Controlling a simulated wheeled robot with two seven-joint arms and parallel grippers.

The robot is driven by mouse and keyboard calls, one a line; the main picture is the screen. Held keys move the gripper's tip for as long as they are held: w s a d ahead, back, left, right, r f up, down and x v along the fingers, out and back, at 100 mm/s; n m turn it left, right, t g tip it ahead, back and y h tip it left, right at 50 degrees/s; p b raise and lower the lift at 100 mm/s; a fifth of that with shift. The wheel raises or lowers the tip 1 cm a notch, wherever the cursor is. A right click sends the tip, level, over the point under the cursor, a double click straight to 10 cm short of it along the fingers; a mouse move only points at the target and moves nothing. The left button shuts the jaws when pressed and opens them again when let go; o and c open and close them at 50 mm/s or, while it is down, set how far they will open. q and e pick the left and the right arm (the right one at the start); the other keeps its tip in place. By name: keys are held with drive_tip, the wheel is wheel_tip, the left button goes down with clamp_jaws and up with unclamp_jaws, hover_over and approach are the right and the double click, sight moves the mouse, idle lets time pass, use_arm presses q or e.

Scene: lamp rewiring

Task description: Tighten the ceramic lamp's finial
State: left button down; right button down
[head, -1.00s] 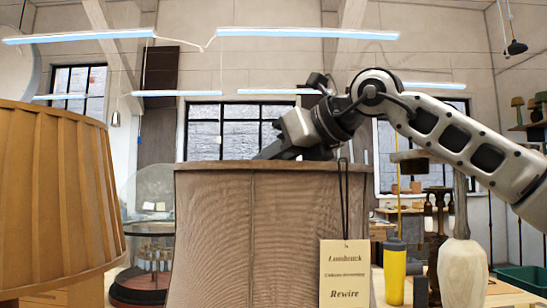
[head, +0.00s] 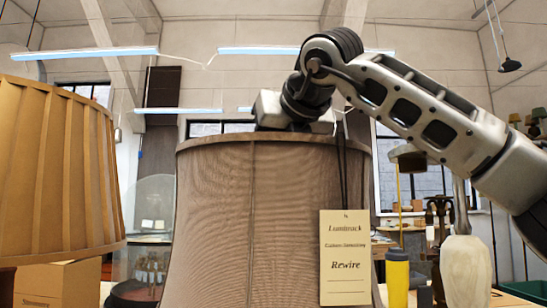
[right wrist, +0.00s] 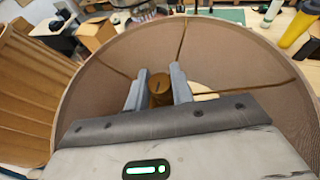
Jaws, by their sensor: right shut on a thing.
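A large brown fabric lampshade (head: 215,220) fills the middle of the head view; its lamp base is hidden, so I cannot see ceramic. A cream tag (head: 345,258) marked "Rewire" hangs on its front right. In the right wrist view I look down into the open shade (right wrist: 245,50), with thin spokes running to a small brass finial (right wrist: 160,88) at the centre. My right gripper (right wrist: 158,86) is shut on the finial, one finger on each side. In the head view its fingers are hidden behind the shade's rim. My left gripper is not in view.
A pleated tan lampshade (head: 55,170) stands close at the left. A yellow bottle (head: 397,278) and a pale vase-shaped lamp base (head: 465,270) stand at the right.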

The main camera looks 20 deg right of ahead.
drive_tip(key=shift+m+h, duration=0.5)
drive_tip(key=shift+h, duration=0.1)
drive_tip(key=c, duration=1.2)
unclamp_jaws()
drive_tip(key=shift+s, duration=0.1)
drive_tip(key=b+v, duration=0.2)
drive_tip(key=v, duration=1.4)
